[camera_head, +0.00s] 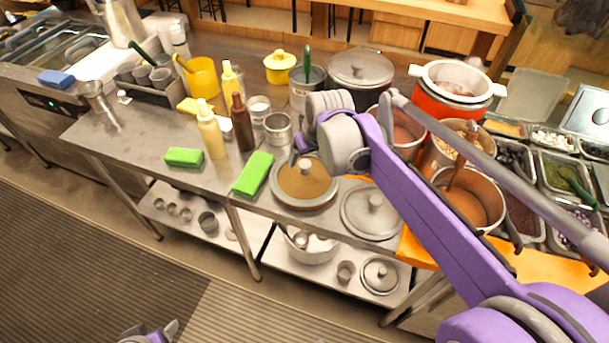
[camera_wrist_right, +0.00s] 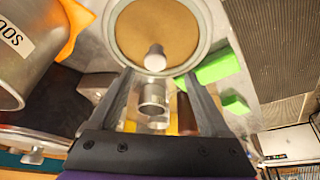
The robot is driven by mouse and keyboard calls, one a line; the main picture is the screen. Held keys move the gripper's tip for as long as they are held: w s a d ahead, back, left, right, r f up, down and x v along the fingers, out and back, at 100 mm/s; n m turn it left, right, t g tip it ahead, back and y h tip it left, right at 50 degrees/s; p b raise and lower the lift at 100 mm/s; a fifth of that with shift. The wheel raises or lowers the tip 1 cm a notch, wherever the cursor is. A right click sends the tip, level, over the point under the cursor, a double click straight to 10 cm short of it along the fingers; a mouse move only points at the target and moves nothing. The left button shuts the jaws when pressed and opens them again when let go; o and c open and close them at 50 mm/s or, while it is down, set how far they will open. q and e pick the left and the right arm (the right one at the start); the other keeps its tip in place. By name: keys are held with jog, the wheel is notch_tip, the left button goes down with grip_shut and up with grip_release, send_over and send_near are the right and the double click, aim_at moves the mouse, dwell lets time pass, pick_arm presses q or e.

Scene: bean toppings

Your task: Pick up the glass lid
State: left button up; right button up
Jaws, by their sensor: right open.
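The glass lid (camera_head: 304,188) is round, with a brown-tinted see-through centre, a pale rim and a light knob. It lies on the steel counter near its front edge. In the right wrist view the lid (camera_wrist_right: 188,28) fills the top middle, its knob (camera_wrist_right: 155,58) showing between the fingertips. My right gripper (camera_head: 302,146) is just above and behind the lid in the head view. Its two fingers (camera_wrist_right: 158,82) are apart and hold nothing. My left gripper (camera_head: 165,330) shows only partly at the bottom edge, away from the counter; its jaws are unclear.
A metal lid (camera_head: 371,214) lies right of the glass lid. A green block (camera_head: 254,173), a brown bottle (camera_head: 242,122) and a steel cup (camera_head: 278,128) stand close on the left and behind. Open pots (camera_head: 484,184) crowd the right, beside my arm.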

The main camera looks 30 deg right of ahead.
aim_at(305, 163)
jog(key=x, duration=0.5)
jog(key=shift+w+d+f, duration=0.1)
jog(key=shift+w+d, duration=0.05)
jog(key=shift+d, duration=0.2)
grip_shut()
dwell(1.1)
